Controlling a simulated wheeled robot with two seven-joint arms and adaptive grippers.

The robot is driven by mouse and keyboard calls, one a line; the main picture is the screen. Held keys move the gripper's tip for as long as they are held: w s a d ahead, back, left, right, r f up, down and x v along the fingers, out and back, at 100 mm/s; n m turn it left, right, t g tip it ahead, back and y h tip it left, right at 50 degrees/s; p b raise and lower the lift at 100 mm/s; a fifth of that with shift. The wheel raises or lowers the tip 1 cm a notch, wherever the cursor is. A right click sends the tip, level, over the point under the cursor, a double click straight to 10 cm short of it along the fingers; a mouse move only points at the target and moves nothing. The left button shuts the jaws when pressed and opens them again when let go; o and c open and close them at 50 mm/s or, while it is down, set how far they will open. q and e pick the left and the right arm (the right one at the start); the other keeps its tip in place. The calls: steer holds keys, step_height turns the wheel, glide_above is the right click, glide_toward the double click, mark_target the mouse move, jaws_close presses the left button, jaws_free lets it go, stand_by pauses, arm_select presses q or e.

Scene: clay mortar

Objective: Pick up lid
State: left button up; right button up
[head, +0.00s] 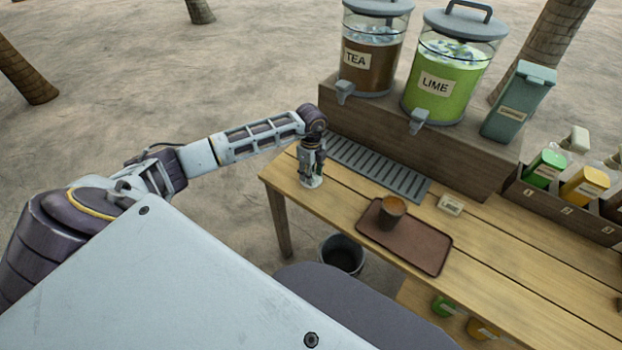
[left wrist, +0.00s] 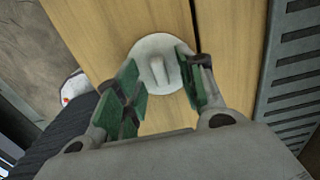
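The lid (left wrist: 146,50) is a pale round disc with a raised bar handle, lying flat on the wooden table near its left end. In the head view its rim (head: 312,183) shows just under my left gripper (head: 311,168). In the left wrist view my left gripper (left wrist: 160,88) is open, with its green-padded fingers on either side of the lid's handle. A gap shows between the handle and each finger. My right gripper is not in view.
A brown tray (head: 425,252) with a cup (head: 392,210) lies right of the lid. A grey drip grate (head: 378,167) and the tea (head: 370,62) and lime (head: 445,85) dispensers stand behind. A bin (head: 342,256) is below the table's front edge.

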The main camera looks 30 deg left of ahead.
arm_select(q)
steer(key=c, duration=0.7)
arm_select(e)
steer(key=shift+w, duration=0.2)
arm_select(q)
steer(key=shift+c, duration=0.2)
step_height(320, 180, up, 10)
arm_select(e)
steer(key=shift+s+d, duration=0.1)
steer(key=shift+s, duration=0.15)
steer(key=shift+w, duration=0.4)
arm_select(q)
steer(key=shift+r, duration=0.1)
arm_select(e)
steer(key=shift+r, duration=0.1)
